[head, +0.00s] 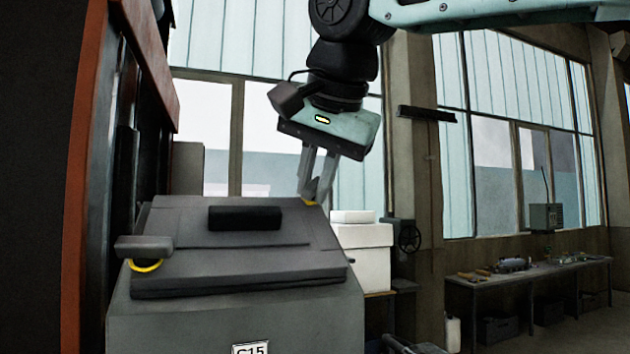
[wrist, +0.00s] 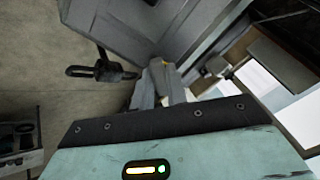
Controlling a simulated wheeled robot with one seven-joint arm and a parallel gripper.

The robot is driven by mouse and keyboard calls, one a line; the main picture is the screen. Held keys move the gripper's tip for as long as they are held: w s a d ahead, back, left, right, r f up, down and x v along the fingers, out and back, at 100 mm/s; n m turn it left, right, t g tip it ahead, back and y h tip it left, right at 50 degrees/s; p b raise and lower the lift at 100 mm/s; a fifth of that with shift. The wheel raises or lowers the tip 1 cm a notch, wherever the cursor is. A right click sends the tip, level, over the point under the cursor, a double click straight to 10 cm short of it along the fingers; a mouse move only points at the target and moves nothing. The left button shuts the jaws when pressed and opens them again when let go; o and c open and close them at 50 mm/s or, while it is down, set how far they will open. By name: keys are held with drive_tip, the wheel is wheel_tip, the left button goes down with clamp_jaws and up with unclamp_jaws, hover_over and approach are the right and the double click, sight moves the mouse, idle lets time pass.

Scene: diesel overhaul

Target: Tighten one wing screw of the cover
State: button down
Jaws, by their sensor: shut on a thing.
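The grey cover (head: 240,275) lies tilted on top of a grey housing (head: 230,325), with a black block-shaped handle (head: 245,217) on it. A wing screw (head: 145,247) with a grey bar-like wing and a yellow ring under it sits at the cover's left edge. My gripper (head: 313,193) points down at the cover's far right corner. Its fingers are shut on a second wing screw there, mostly hidden; a yellow ring (head: 310,203) shows at the fingertips. In the wrist view my gripper (wrist: 162,65) reaches the edge of the grey cover (wrist: 125,25).
An orange-brown frame (head: 90,170) stands close on the left. White boxes (head: 362,255) and a black handwheel (head: 407,236) are behind the housing on the right. A workbench (head: 530,271) with parts stands far right. The wrist view shows a dark looped part (wrist: 95,72) left of the fingers.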

drive_tip(key=shift+m, duration=1)
drive_tip(key=m, duration=0.4)
drive_tip(key=shift+m, duration=0.3)
drive_tip(key=c, duration=1.3)
unclamp_jaws()
drive_tip(key=shift+o, duration=0.2)
